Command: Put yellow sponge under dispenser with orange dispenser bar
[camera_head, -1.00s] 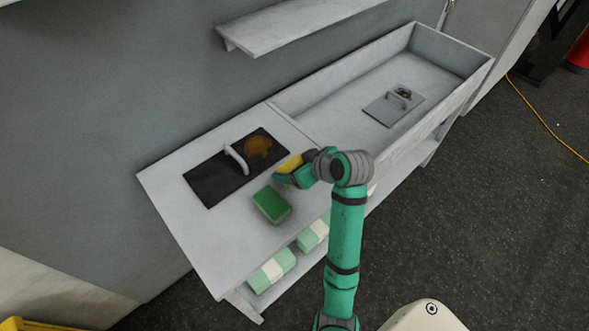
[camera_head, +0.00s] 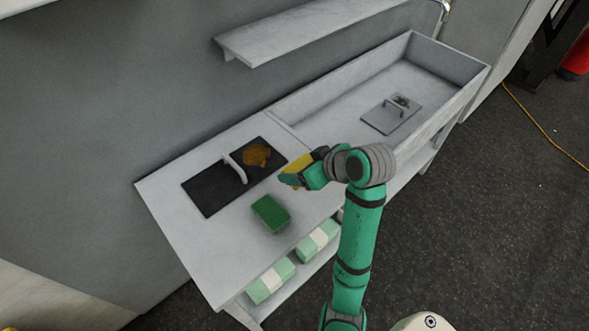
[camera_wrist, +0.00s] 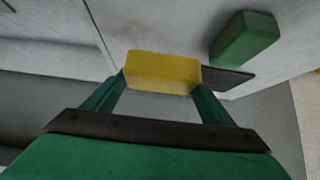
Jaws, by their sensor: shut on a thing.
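The yellow sponge (camera_wrist: 163,72) is between the two fingers of my gripper (camera_wrist: 158,95) in the wrist view. In the head view my gripper (camera_head: 288,179) is shut on it above the table, and the sponge (camera_head: 297,170) is mostly hidden by the fingers. A green sponge (camera_head: 271,213) lies on the tabletop to the left of and below my gripper; it also shows in the wrist view (camera_wrist: 245,38). No dispenser with an orange bar can be made out in either view.
A dark board (camera_head: 207,192) with a white handle and a brown stain lies on the table (camera_head: 168,202). A sink tray (camera_head: 340,112) at right holds a grey plate with a handle (camera_head: 388,120). A wall shelf (camera_head: 300,32) is above. Green-and-white packs (camera_head: 270,282) sit on the lower shelf.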

